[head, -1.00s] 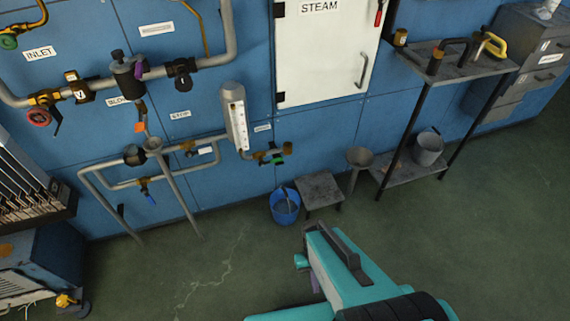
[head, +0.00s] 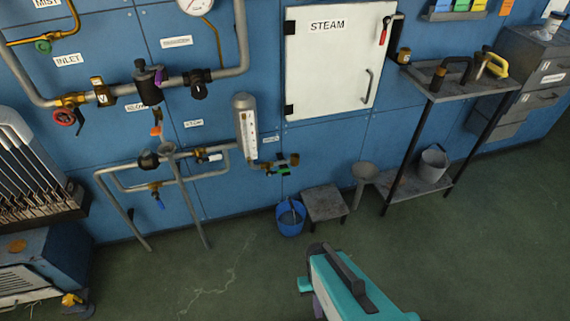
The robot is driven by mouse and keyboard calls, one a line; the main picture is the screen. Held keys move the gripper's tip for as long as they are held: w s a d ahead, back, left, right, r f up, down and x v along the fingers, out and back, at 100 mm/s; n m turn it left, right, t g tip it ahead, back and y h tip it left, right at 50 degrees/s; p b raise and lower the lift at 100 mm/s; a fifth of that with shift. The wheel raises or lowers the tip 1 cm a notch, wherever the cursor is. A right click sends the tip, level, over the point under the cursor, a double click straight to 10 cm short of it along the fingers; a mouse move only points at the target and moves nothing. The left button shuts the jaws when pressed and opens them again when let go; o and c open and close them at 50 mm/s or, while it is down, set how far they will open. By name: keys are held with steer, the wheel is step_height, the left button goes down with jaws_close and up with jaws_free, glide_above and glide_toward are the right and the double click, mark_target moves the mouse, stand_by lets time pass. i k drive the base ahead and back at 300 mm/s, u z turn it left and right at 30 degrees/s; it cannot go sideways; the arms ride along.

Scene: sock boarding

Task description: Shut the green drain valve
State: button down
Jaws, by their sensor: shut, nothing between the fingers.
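The green drain valve (head: 284,169) is a small brass fitting with a green handle. It sits on the short pipe at the lower right of the sight glass (head: 246,125) on the blue wall, in the head view. The handle looks roughly in line with the pipe, but it is too small to be sure. A white label (head: 271,139) above it is too small to read. A blue bucket (head: 290,218) stands on the floor below it. My teal arm shows at the bottom right, well apart from the valve; my gripper's fingers are not visible.
A low grey stool (head: 325,204) and a funnel stand (head: 365,170) are right of the bucket. A metal shelf (head: 460,78) holds tools, with a grey bucket (head: 433,163) below. Other pipes with a red wheel (head: 64,117) and blue handle are left. The green floor in front is open.

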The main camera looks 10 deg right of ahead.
mark_target(268, 173)
steer(key=u, duration=1.15)
steer(key=i, duration=0.5)
steer(key=z, duration=0.2)
